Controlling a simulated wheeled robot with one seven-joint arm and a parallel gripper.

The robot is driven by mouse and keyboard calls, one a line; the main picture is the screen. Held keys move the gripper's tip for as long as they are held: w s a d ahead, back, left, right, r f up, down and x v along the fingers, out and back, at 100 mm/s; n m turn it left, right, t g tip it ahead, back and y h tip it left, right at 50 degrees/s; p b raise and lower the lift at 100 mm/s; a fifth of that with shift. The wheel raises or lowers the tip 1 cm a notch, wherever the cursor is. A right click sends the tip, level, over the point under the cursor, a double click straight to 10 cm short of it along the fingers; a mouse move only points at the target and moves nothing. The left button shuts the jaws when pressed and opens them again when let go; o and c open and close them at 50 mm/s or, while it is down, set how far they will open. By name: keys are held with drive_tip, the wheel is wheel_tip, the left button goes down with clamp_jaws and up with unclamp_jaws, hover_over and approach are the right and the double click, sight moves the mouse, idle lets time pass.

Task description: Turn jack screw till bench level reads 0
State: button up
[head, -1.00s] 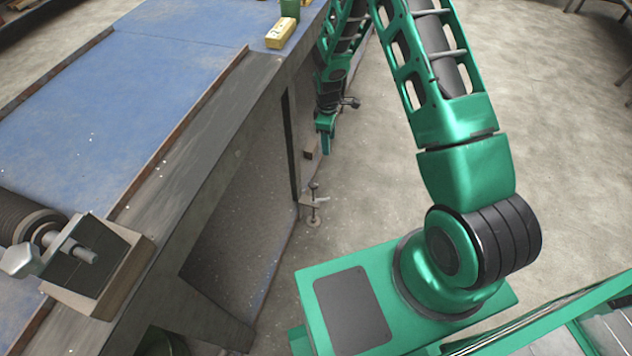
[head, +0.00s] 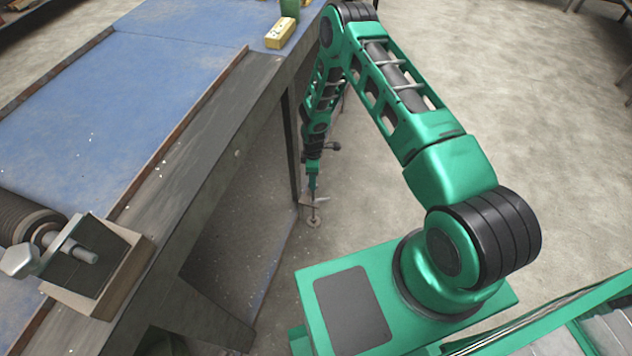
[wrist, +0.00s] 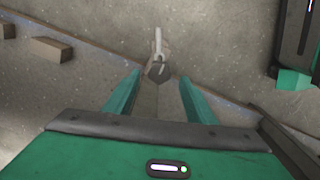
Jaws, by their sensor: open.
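The jack screw (head: 313,214) stands on the floor at the foot of the bench (head: 190,165). In the wrist view its upright pale handle or screw top (wrist: 158,42) lies ahead of the fingertips, centred between them. My gripper (head: 312,188) points down above the jack in the head view and hides part of it. In the wrist view my gripper (wrist: 160,78) has its two green fingers wide apart with nothing between them. Contact with the jack cannot be told. A small yellow block (head: 279,33) on the bench top may be the level; no reading is legible.
A dark bench leg (head: 292,145) stands close left of my gripper. A wooden block (wrist: 51,49) lies on the floor left of the jack. A metal clamp (head: 75,255) sits on the near bench edge. Open floor (head: 500,110) lies to the right.

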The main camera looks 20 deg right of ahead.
drive_tip(key=shift+f, duration=1.7)
drive_tip(key=shift+c, duration=0.3)
